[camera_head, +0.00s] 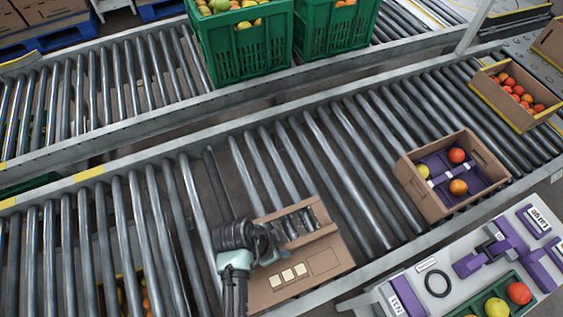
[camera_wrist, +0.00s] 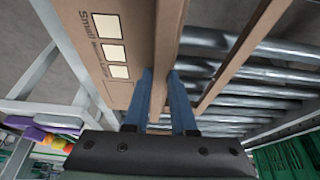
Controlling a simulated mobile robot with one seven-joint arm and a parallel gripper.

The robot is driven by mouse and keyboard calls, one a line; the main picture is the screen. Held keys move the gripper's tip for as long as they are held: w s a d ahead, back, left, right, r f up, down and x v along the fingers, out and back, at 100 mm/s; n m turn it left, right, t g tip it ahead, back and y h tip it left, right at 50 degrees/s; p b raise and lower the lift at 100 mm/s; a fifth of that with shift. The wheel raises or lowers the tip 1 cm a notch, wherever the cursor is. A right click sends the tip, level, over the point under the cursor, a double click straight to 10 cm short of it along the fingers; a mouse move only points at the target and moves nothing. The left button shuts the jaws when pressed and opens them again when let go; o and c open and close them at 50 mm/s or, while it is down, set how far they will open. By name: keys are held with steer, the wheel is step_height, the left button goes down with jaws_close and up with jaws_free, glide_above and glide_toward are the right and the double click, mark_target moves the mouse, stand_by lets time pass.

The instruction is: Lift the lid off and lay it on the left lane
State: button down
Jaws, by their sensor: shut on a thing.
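The brown cardboard lid (camera_head: 322,262) is tilted over the near roller conveyor, left of the open carton. It has pale printed squares on one face and an opening through which rollers show. My gripper (camera_head: 273,240) is shut on a wall of the lid at its left part. In the wrist view, the blue fingers (camera_wrist: 161,90) stand on both sides of the lid's edge (camera_wrist: 165,45). Whether the lid touches the rollers I cannot tell. The open carton (camera_head: 424,190) on the right holds a purple insert with red, orange and yellow tomatoes.
The near conveyor (camera_head: 345,130) has free rollers between lid and carton and to the left. Green crates (camera_head: 243,50) stand on the far conveyor. Another tomato carton (camera_head: 491,95) is at upper right. A grey bench (camera_head: 405,267) with purple fixtures and a green tray is at lower right.

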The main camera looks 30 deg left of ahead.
steer(key=c, duration=0.7)
jaws_free()
steer(key=shift+c, duration=1.4)
step_height(320, 180, up, 6)
steer(key=p, duration=0.6)
